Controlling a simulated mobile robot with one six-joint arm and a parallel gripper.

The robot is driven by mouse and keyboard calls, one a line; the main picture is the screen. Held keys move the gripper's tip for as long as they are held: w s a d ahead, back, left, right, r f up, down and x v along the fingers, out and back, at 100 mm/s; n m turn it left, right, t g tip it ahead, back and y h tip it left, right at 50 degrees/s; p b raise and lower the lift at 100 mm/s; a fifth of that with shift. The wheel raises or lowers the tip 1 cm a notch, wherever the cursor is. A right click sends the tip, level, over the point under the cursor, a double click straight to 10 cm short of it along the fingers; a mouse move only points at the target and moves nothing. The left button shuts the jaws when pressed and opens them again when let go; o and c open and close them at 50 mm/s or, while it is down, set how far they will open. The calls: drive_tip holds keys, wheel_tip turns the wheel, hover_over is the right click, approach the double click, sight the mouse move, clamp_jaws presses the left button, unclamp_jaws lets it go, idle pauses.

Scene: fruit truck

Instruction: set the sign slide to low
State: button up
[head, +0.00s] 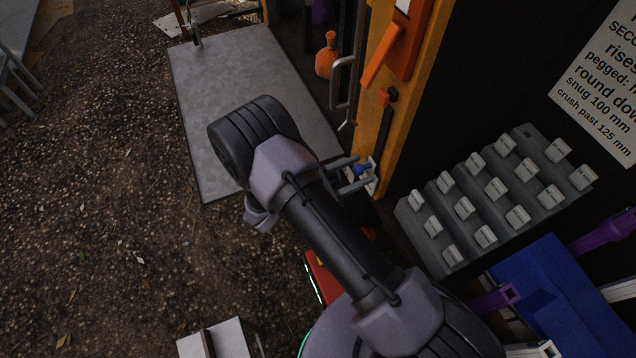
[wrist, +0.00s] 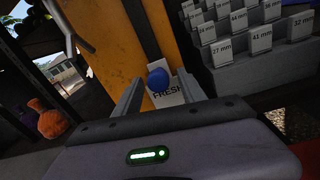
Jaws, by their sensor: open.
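A blue round knob (head: 361,169) sits low on the yellow post, in front of a white sign plate (wrist: 164,97) lettered "FRESH". The knob also shows in the wrist view (wrist: 157,78). In the head view a dark bar (head: 385,121) runs up the post above the knob. My gripper (head: 364,171) is open at the post, with a finger on either side of the knob. In the wrist view the fingertips (wrist: 159,82) stand left and right of it, with no clear contact. The fingers and the knob partly hide the plate.
A grey stepped rack (head: 486,205) with several white size tags stands right of the post. An orange lever-like part (head: 383,62) is higher on the post. A grey metal handle (head: 342,85) and an orange bottle (head: 327,57) are left of it. A blue box (head: 550,290) lies lower right.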

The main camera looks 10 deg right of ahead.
drive_tip(key=p+v, duration=0.3)
drive_tip(key=v, duration=1.4)
